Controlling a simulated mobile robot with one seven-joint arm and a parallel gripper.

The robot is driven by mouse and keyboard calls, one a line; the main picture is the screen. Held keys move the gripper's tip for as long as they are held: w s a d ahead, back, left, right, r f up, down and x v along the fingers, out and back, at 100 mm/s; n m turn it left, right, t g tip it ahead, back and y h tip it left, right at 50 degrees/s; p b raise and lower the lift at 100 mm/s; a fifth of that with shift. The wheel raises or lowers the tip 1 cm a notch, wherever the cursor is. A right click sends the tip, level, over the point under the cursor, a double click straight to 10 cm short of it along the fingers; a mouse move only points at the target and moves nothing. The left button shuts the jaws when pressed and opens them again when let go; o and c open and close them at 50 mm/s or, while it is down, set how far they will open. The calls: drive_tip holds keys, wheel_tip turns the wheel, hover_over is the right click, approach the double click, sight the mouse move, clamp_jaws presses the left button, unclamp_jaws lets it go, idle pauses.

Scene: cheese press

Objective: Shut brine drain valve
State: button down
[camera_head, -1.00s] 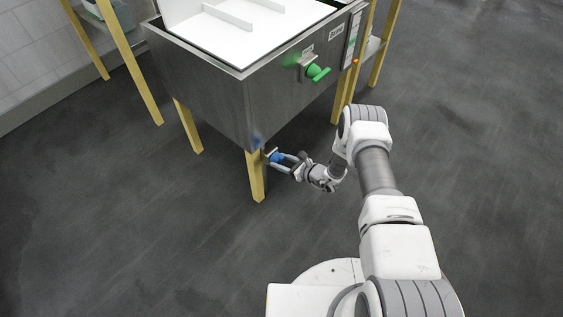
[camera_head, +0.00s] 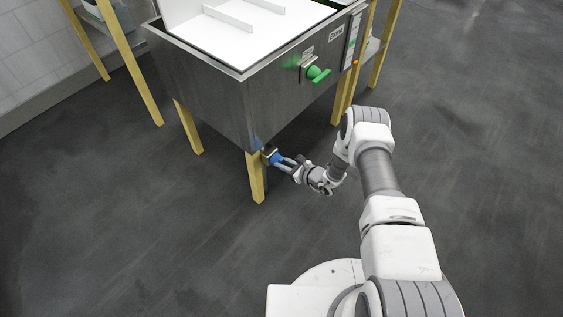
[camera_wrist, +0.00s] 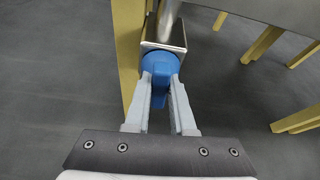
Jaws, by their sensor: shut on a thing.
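The blue brine drain valve (camera_head: 271,155) sits low on the tank (camera_head: 225,95), beside its front yellow leg. In the wrist view it shows as a round blue hub (camera_wrist: 160,63) with a short lever, mounted in front of a metal bracket and pipe. My gripper (camera_head: 281,160) reaches it from the right. In the wrist view its grey fingers (camera_wrist: 161,88) stand on either side of the blue lever and are shut on it. The fingers cover part of the lever.
The yellow legs (camera_head: 256,178) stand close to my gripper. The dark floor (camera_head: 150,240) around is clear.

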drive_tip(key=n+t+h+p, duration=0.1)
drive_tip(key=n, duration=0.1)
drive_tip(key=shift+s+n+t, duration=0.15)
drive_tip(key=shift+n+t, duration=0.15)
drive_tip(key=shift+n, duration=0.1)
drive_tip(key=n+t, duration=0.1)
drive_tip(key=n, duration=0.2)
drive_tip(key=shift+a+f+t+h+p, duration=0.1)
drive_tip(key=shift+f+t+h+p, duration=0.05)
drive_tip(key=shift+t+h+p, duration=0.25)
drive_tip(key=n+t, duration=0.1)
drive_tip(key=n, duration=0.2)
drive_tip(key=shift+s+f+t, duration=0.1)
drive_tip(key=shift+f+t, duration=0.05)
drive_tip(key=shift+t, duration=0.15)
drive_tip(key=shift+f+n+t+b, duration=0.1)
drive_tip(key=shift+n+t+b, duration=0.8)
drive_tip(key=shift+n, duration=1.1)
drive_tip(key=c, duration=0.8)
unclamp_jaws()
drive_tip(key=shift+o, duration=0.2)
drive_tip(key=shift+s, duration=0.1)
